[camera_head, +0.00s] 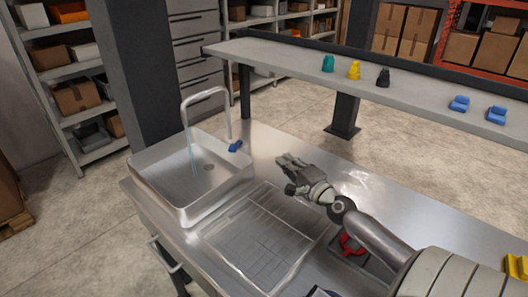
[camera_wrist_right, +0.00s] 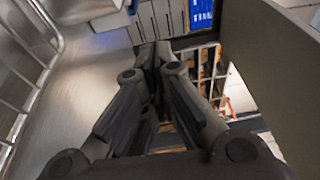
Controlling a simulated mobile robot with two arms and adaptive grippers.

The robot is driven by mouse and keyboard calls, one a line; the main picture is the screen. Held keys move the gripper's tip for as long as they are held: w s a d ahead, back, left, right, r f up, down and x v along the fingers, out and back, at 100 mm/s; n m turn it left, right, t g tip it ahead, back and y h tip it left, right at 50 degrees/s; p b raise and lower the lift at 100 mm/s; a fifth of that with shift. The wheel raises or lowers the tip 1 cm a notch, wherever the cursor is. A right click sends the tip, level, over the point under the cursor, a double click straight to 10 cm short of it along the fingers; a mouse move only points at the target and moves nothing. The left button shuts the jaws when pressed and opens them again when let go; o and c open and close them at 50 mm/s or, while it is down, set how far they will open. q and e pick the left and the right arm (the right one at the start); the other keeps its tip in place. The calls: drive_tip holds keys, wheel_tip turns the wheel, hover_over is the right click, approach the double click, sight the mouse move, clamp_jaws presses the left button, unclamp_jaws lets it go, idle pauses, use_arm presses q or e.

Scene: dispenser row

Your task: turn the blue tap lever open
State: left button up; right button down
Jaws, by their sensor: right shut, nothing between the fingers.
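The blue tap lever (camera_head: 236,146) sits on the back right rim of the steel sink (camera_head: 176,213), beside the foot of the tap (camera_head: 227,112). A thin bluish streak, like running water, hangs below the spout into the basin. My right gripper (camera_head: 281,162) is over the steel counter, to the right of the lever and apart from it. It is shut and empty, its fingers pointing left. In the right wrist view its closed fingers (camera_wrist_right: 154,55) show in the middle. My left gripper is in neither view.
A wire drying rack (camera_head: 262,240) lies right of the sink, in front of my right gripper. A raised shelf (camera_head: 300,57) behind the counter holds green, yellow, black and blue items. A red item (camera_head: 350,244) is near my right arm. Counter between gripper and lever looks clear.

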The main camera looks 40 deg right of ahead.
drive_tip(key=shift+a+f, duration=0.1)
drive_tip(key=shift+a, duration=0.95)
drive_tip(key=shift+s+a+f, duration=0.1)
drive_tip(key=shift+a+f, duration=0.3)
drive_tip(key=shift+a, duration=0.15)
approach(236, 145)
drive_tip(key=w+d, duration=0.2)
drive_tip(key=d, duration=0.3)
drive_tip(key=shift+w+a+f+p, duration=0.15)
drive_tip(key=shift+w+a+p, duration=0.1)
drive_tip(key=shift+w+a, duration=0.5)
drive_tip(key=shift+w+a+f+p, duration=0.1)
drive_tip(key=shift+w+a+p, duration=0.25)
drive_tip(key=shift+w, duration=0.65)
drive_tip(key=shift+a, duration=0.1)
